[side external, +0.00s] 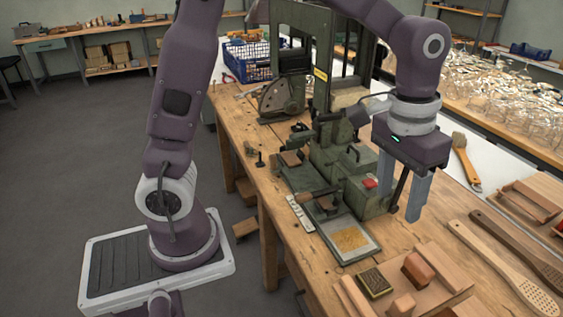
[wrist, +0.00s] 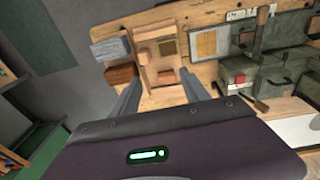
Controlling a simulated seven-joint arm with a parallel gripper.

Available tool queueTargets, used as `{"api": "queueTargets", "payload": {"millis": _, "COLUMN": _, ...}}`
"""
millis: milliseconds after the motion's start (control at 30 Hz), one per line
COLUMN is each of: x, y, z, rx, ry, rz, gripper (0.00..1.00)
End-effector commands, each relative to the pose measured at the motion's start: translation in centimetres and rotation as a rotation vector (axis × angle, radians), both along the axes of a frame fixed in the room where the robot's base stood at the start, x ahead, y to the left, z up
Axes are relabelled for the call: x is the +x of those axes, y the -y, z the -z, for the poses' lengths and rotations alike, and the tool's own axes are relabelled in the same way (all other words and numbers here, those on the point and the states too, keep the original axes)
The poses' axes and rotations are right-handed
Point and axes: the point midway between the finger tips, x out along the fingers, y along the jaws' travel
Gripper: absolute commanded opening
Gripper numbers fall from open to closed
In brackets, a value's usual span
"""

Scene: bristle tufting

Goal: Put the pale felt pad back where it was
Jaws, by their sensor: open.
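My gripper (side external: 400,205) is open and empty, its fingers pointing down above the bench beside the green machine. In the wrist view my gripper (wrist: 158,80) has its two fingers apart over the near end of a wooden fixture (wrist: 153,100). A pale grey block (wrist: 110,48) lies left of the fixture in the wrist view, by the bench edge. It may be the pale felt pad, but I cannot tell its material. I cannot make it out in the side view. A reddish-brown block (wrist: 121,73) lies beside it, nearer my left finger.
A framed plate with a yellow patch (side external: 350,240) lies before the green machine (side external: 345,165). Perforated wooden paddles (side external: 500,265) lie at the right.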

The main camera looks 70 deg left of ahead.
Motion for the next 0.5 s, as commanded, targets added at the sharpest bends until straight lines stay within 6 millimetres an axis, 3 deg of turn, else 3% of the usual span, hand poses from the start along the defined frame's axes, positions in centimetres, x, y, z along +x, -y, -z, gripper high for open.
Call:
{"api": "queueTargets", "payload": {"millis": 33, "x": -2.2, "y": -1.7, "z": -2.8, "rx": -0.007, "ry": 0.059, "rz": -0.006, "gripper": 0.54}}
{"api": "queueTargets", "payload": {"millis": 100, "x": -6.1, "y": -4.1, "z": -5.6, "rx": -0.008, "ry": 0.139, "rz": -0.009, "gripper": 0.54}}
{"api": "queueTargets", "payload": {"millis": 167, "x": -9.5, "y": -5.7, "z": -7.0, "rx": -0.001, "ry": 0.207, "rz": -0.010, "gripper": 0.54}}
{"api": "queueTargets", "payload": {"millis": 300, "x": -16.0, "y": -8.1, "z": -7.3, "rx": 0.026, "ry": 0.330, "rz": -0.015, "gripper": 0.54}}
{"api": "queueTargets", "payload": {"millis": 400, "x": -18.4, "y": -8.7, "z": -6.6, "rx": 0.042, "ry": 0.379, "rz": -0.016, "gripper": 0.54}}
{"api": "queueTargets", "payload": {"millis": 500, "x": -19.4, "y": -8.9, "z": -6.2, "rx": 0.050, "ry": 0.398, "rz": -0.014, "gripper": 0.54}}
